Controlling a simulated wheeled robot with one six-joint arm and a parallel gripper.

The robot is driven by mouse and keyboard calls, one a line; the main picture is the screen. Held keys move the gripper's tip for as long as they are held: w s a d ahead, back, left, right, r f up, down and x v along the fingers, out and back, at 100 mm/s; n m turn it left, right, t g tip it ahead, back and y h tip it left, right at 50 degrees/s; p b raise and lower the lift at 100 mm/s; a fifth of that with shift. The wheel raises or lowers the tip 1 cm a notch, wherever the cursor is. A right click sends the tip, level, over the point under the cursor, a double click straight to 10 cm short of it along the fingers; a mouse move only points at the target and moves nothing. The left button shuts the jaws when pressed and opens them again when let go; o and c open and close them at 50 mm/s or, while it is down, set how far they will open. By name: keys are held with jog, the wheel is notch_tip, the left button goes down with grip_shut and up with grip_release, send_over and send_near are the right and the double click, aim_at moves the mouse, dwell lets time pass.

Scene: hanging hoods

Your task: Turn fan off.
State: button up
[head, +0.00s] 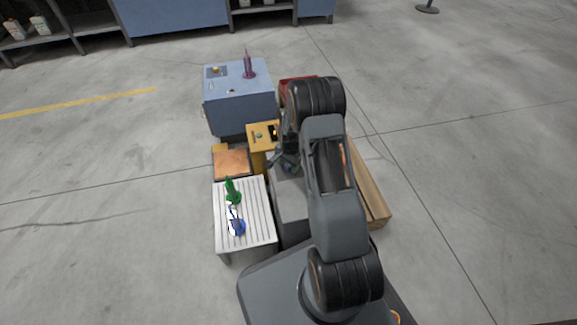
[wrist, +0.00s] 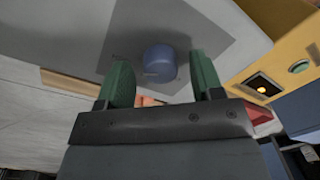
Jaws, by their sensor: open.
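No fan is clearly recognisable in either view. In the wrist view a round blue knob (wrist: 160,63) sits on a grey panel (wrist: 205,18), with a darker grey patch around it. My gripper (wrist: 161,80) is open, with its green fingers to either side of the knob in the picture; I cannot tell whether they touch it. In the head view the yellow box (head: 257,147) stands left of my arm, which partly hides my gripper.
A blue cabinet (head: 240,108) with a purple bottle-like item (head: 249,66) stands behind. A white slatted table (head: 259,222) holds a green item (head: 232,191) and a blue item (head: 237,227). Wooden planks (head: 372,190) lie to the right. Open floor surrounds the group.

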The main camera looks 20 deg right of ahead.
jog(key=shift+f, duration=0.15)
jog(key=shift+c, duration=0.3)
jog(key=c, duration=0.9)
jog(key=shift+o, duration=0.2)
